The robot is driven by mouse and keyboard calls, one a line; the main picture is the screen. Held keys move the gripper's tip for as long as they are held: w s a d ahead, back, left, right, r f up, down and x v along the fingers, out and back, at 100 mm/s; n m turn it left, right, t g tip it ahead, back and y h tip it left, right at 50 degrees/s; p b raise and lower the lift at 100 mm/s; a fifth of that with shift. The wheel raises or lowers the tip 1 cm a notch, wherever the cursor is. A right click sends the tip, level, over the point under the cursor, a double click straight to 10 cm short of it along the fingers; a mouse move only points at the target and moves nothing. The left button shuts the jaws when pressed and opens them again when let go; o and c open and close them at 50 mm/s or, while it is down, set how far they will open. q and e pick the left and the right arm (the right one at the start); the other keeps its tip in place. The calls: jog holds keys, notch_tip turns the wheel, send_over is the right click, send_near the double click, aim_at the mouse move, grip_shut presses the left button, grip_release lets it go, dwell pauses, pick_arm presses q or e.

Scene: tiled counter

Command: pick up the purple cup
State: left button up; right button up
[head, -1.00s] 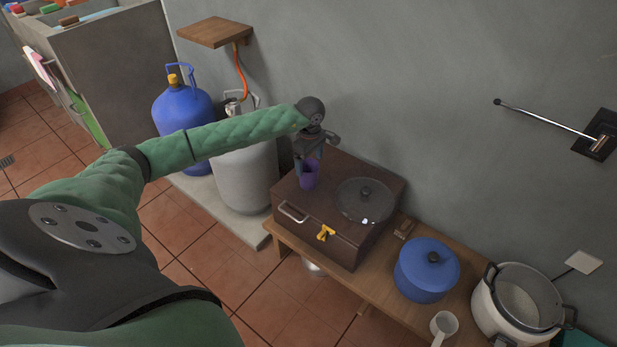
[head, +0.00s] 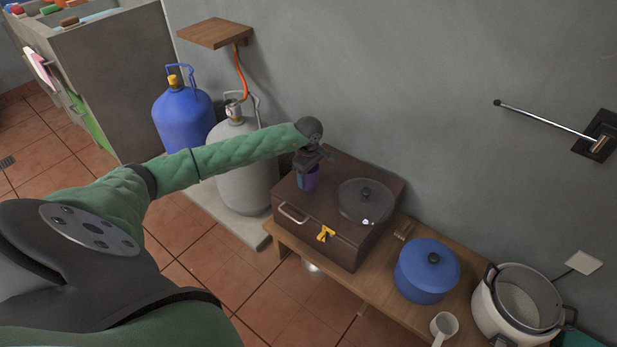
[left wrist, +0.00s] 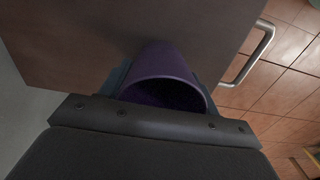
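The purple cup (head: 308,181) stands upright near the left end of the brown box's lid. My left gripper (head: 307,170) is down over it, with its fingers on either side of the cup. In the left wrist view the cup (left wrist: 163,83) sits between the two bluish fingers, its open rim close to the gripper's palm. The fingers lie close along the cup's sides; whether they press on it I cannot tell. The near part of the cup is hidden by the gripper body. My right gripper is not in view.
The brown box (head: 349,241) carries a dark round lid (head: 362,203) right of the cup. Gas cylinders (head: 240,178) stand left, under a small wooden shelf (head: 213,33).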

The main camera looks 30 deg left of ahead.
pick_arm(q)
jog(key=c, duration=0.3)
